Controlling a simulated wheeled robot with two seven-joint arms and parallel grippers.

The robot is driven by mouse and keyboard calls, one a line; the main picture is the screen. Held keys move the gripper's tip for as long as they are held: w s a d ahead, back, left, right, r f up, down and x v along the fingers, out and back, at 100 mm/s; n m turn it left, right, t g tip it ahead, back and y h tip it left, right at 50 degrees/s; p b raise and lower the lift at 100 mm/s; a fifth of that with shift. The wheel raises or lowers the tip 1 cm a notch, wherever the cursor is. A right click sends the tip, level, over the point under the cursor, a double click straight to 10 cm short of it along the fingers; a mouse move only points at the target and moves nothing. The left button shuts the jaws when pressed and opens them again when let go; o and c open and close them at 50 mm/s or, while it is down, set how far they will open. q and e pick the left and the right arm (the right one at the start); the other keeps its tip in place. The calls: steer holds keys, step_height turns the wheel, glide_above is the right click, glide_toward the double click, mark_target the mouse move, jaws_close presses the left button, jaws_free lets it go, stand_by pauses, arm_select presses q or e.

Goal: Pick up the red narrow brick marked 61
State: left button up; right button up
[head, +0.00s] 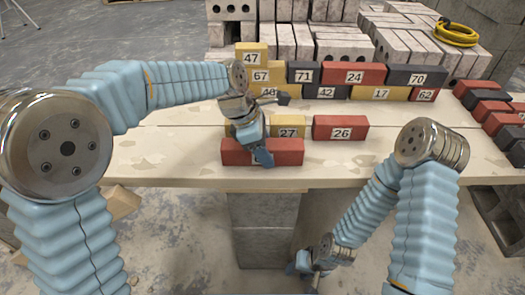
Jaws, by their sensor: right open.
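No brick with a readable 61 shows in the head view. A long red brick (288,152) lies at the table's front edge, its label mostly covered by my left gripper (262,155). That gripper points down over this brick's middle; its jaw gap is hidden, and I cannot tell whether it touches the brick. A narrow red brick marked 62 (423,95) sits at the right end of the back row. My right gripper (306,272) is open, low in front of the table and below its top, away from the bricks.
A yellow brick marked 27 (289,132) and a red brick marked 26 (340,128) stand behind the front brick. A wall of yellow, dark and red bricks spans the back. More bricks lie at the right. The table's left top (165,150) is bare.

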arm_select(q)
jaws_close()
steer(key=shift+r, duration=0.1)
